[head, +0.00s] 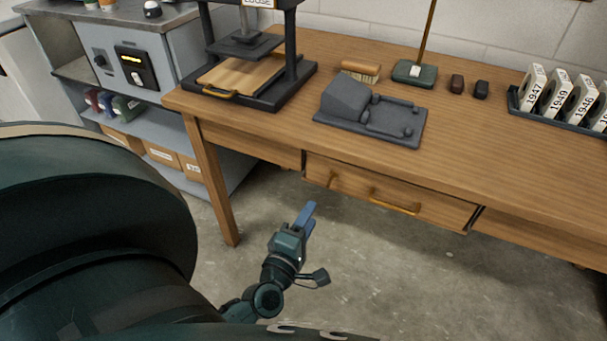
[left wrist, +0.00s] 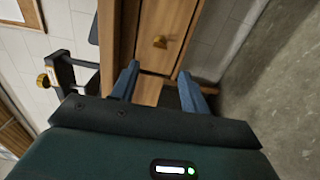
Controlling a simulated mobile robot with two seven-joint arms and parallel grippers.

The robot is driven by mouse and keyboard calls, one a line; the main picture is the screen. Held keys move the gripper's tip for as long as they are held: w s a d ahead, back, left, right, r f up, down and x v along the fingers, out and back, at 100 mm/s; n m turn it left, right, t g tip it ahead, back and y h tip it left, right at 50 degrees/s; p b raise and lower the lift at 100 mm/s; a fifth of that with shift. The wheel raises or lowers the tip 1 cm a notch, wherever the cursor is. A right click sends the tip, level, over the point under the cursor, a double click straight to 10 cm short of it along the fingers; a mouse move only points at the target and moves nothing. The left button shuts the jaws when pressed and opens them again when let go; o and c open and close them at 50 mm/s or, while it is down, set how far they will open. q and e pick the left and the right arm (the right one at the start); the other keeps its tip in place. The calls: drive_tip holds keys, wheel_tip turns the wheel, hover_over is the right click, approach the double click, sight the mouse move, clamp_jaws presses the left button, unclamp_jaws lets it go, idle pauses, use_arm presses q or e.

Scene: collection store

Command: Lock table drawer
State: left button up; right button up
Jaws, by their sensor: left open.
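The wooden table (head: 460,130) has a drawer (head: 358,192) in its front. The drawer front has a brass bar handle (head: 395,202) and, left of it, a small brass key or knob (head: 333,180). I cannot tell whether the drawer is fully flush. My left gripper (head: 308,215) is in front of and below the drawer's left end, apart from it. In the left wrist view, the left gripper (left wrist: 161,88) is open and empty, with the brass key or knob (left wrist: 160,42) beyond its blue fingers on the drawer front (left wrist: 170,20). My right gripper is not in view.
On the tabletop are a black press (head: 270,95), a brush (head: 361,70), a grey moulded block (head: 370,112) and a rack of numbered discs (head: 560,120). A grey shelf unit (head: 150,110) stands left of the table. The concrete floor (head: 400,285) in front is clear.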

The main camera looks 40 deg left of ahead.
use_arm(q)
drive_tip(key=shift+v, duration=1.2)
drive_tip(key=shift+r, duration=0.15)
